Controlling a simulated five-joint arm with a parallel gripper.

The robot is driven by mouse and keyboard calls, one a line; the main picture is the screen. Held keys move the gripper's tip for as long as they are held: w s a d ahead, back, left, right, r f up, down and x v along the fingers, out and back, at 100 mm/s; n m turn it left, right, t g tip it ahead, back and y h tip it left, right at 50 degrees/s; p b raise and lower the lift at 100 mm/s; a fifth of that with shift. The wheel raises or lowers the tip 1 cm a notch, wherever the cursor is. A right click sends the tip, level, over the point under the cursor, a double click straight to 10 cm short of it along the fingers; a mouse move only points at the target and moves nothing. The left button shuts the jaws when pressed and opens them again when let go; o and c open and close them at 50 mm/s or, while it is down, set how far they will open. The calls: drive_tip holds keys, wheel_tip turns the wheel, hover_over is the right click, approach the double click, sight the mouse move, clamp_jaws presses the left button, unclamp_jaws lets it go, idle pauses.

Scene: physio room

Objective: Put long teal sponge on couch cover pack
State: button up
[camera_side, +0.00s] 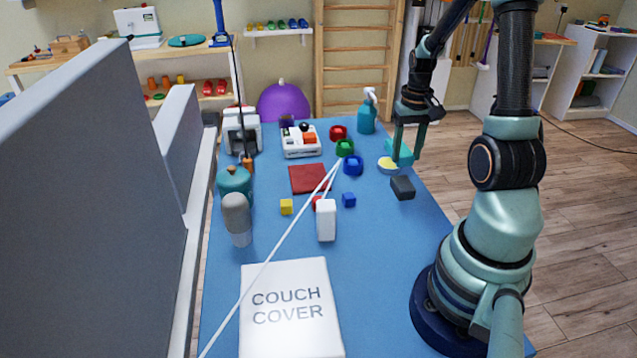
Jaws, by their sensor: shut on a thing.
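The couch cover pack (291,335) is a flat white pack lettered "COUCH COVER", lying at the near end of the blue table. The long teal sponge (405,155) is at the right edge of the table, farther back. My gripper (409,151) is shut on the sponge, pointing down, with its fingers covering part of it. I cannot tell whether the sponge is clear of the table. The gripper is well away from the pack, behind and to its right.
A dark grey block (402,188) and a yellow round piece (387,166) lie near the sponge. A white bottle (326,221) and a grey device (237,220) stand behind the pack. A thin white line crosses the table diagonally. The blue table (385,260) is clear right of the pack.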

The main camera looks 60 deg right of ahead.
drive_tip(key=w+a+r+n, duration=0.5)
drive_tip(key=w+a+n, duration=0.3)
drive_tip(key=a+n, duration=0.25)
wheel_tip(320, 180, up, 12)
drive_tip(key=n, duration=2.5)
hover_over(285, 286)
wheel_tip(285, 286, down, 20)
drive_tip(key=shift+r, duration=0.1)
drive_tip(key=o, duration=1.3)
